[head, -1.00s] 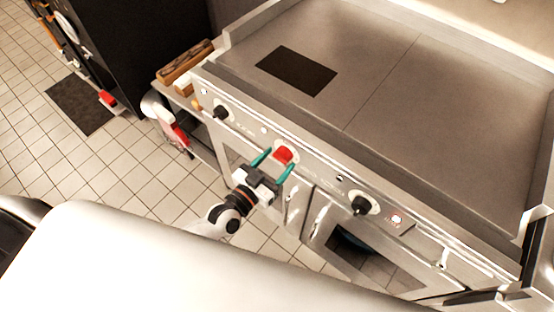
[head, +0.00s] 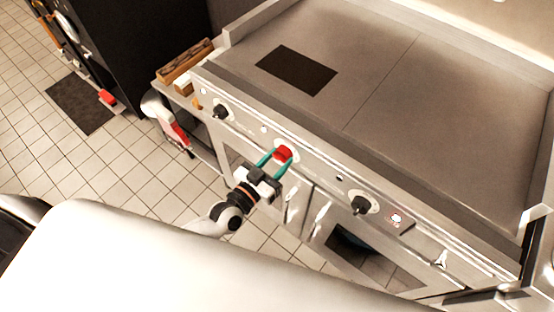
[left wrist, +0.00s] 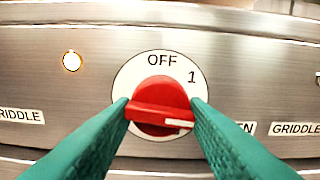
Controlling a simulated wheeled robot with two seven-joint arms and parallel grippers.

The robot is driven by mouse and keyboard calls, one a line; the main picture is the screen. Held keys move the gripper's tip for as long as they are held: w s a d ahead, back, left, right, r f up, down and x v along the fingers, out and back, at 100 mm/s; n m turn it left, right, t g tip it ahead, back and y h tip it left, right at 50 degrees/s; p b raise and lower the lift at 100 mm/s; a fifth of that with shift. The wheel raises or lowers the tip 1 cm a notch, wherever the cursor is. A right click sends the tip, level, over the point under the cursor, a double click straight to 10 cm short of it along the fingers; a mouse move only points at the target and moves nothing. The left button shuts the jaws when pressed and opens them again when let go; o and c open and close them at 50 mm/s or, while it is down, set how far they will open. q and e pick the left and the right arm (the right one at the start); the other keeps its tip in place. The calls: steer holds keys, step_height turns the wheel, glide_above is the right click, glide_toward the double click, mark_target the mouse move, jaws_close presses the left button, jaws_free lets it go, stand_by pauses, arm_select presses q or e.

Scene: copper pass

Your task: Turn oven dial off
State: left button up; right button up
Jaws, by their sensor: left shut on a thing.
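The oven dial is a red knob (left wrist: 160,104) on a white disc marked OFF at the top and 1 at the upper right. Its white pointer line lies at the right of the knob, below the 1, and does not point at OFF. In the head view the red knob (head: 283,153) is on the steel front panel. My left gripper (head: 274,163) is shut on it, with its green fingers (left wrist: 160,118) on either side of the knob in the left wrist view. My right gripper is not in view.
Black knobs stand on the same panel to the left (head: 220,111) and right (head: 361,204). A lit indicator lamp (left wrist: 72,61) is left of the dial. The flat griddle top (head: 400,90) lies behind the panel. Oven doors with handles are below.

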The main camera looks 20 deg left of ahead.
arm_select(q)
steer(key=n, duration=0.4)
steer(key=shift+n, duration=0.4)
steer(key=n, duration=0.4)
steer(key=shift+b, duration=0.3)
steer(key=n+b, duration=0.1)
steer(key=n, duration=0.4)
steer(key=shift+d+n, duration=0.1)
steer(key=shift+n, duration=0.3)
steer(key=shift+n+b, duration=0.65)
steer(key=shift+n, duration=1.65)
steer(key=shift+r, duration=0.1)
steer(key=o, duration=1)
steer(key=shift+c, duration=0.2)
steer(key=shift+s, duration=0.15)
